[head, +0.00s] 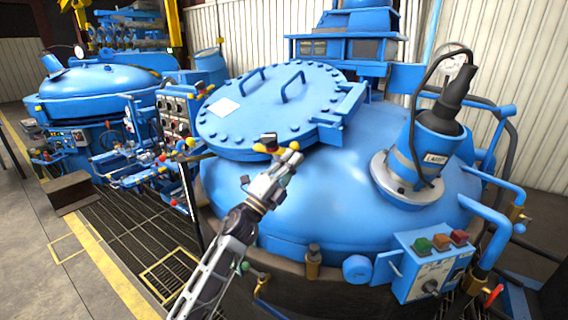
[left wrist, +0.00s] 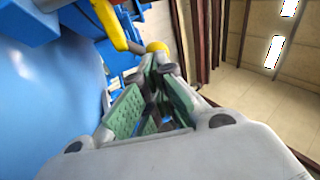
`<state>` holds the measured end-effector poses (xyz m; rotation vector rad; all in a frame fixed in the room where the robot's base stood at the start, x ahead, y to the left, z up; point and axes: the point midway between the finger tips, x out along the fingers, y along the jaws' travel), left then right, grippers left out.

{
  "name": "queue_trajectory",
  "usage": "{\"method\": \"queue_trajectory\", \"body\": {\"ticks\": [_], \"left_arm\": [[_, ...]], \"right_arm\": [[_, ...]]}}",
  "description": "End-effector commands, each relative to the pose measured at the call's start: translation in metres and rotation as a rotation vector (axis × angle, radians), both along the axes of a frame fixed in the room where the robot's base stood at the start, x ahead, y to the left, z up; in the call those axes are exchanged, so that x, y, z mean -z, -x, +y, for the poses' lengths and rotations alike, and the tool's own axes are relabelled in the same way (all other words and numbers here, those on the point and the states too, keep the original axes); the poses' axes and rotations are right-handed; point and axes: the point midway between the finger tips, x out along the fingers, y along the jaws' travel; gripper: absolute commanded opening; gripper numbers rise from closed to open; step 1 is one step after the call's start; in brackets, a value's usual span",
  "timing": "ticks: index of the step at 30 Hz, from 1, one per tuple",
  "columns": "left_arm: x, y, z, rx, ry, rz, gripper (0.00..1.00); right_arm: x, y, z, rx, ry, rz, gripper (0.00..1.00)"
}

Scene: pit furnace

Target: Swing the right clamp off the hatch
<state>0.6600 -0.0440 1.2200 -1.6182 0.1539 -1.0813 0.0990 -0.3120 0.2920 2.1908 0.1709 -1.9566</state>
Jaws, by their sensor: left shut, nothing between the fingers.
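The round blue hatch (head: 262,112) lies closed on the domed furnace lid, with two bar handles and bolts around its rim. A clamp with a dark block and yellow ends (head: 268,143) sits at the hatch's near rim, the right one of two that show. Another small dark and yellow clamp (head: 203,88) is at the left rim. My left gripper (head: 291,157) is beside the near clamp, just right of and below it. In the left wrist view its green-padded fingers (left wrist: 157,64) are shut and empty, with a yellow knob (left wrist: 157,47) at the tips. Contact cannot be told. My right gripper is out of view.
A blue hinge bracket (head: 342,112) is at the hatch's right. A cylindrical unit (head: 438,140) with a black hose stands on the lid's right. A button box (head: 430,262) is at the front right. A control panel (head: 173,115) stands left. Grated floor lies front left.

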Motion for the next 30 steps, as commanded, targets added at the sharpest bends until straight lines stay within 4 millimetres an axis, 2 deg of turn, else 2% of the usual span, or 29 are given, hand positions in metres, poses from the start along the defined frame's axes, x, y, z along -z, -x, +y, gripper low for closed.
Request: {"method": "queue_trajectory", "body": {"ticks": [15,30], "left_arm": [[-0.016,-0.025,-0.029,0.007,0.001,-0.002,0.0],[-0.023,-0.041,-0.035,0.003,0.001,0.0,0.0]], "right_arm": [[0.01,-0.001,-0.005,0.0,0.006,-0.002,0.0],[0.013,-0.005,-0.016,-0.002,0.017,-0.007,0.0]]}}
